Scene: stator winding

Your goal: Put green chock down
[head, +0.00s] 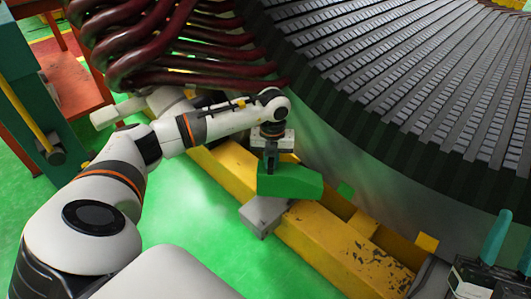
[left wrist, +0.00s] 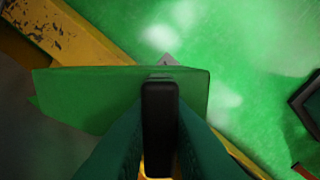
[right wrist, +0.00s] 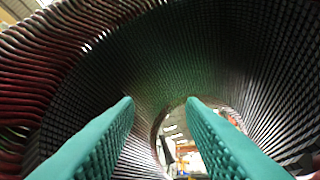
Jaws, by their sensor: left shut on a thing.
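The green chock (head: 290,181) is over the yellow beam in the middle of the head view. My left gripper (head: 271,158) is shut on it from above. In the left wrist view the chock (left wrist: 90,98) spans the area in front of the teal fingers (left wrist: 160,150). A grey block (head: 262,214) shows below the chock, and I cannot tell whether the chock touches it or the beam. My right gripper (right wrist: 160,110) is open and empty in the right wrist view, with its fingers apart. It also shows at the lower right edge of the head view (head: 510,245).
The yellow beam (head: 335,245) runs diagonally along the foot of the large dark ribbed stator (head: 400,70). Dark red coil ends (head: 190,50) hang at the upper left. A green and orange stand (head: 35,85) is at the far left. The green floor (head: 190,220) is clear.

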